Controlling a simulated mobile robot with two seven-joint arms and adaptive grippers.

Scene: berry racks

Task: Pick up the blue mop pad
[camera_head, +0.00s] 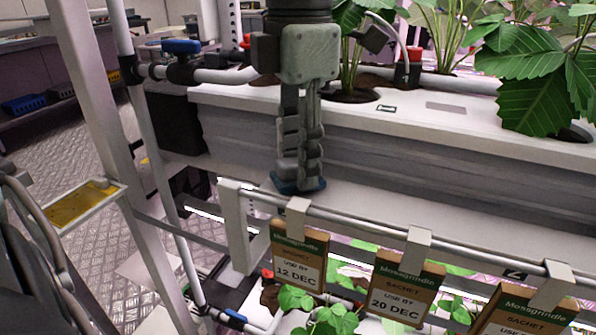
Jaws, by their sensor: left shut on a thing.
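My left gripper (299,172) points straight down in front of the white planting trough, with its two grey fingers close together. It is shut on the blue mop pad (284,187), a small dark blue piece at the fingertips. Most of the pad is hidden behind and between the fingers. The pad is just above a pale ledge behind the hanging rail; I cannot tell whether it touches the ledge. My right gripper is not in view.
A metal rail (380,231) with several hanging sachet cards (299,257) runs in front of the gripper. The white planting trough (430,108) with leafy plants is behind. A white post and pipes stand at the left. Open metal floor (60,150) lies further left.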

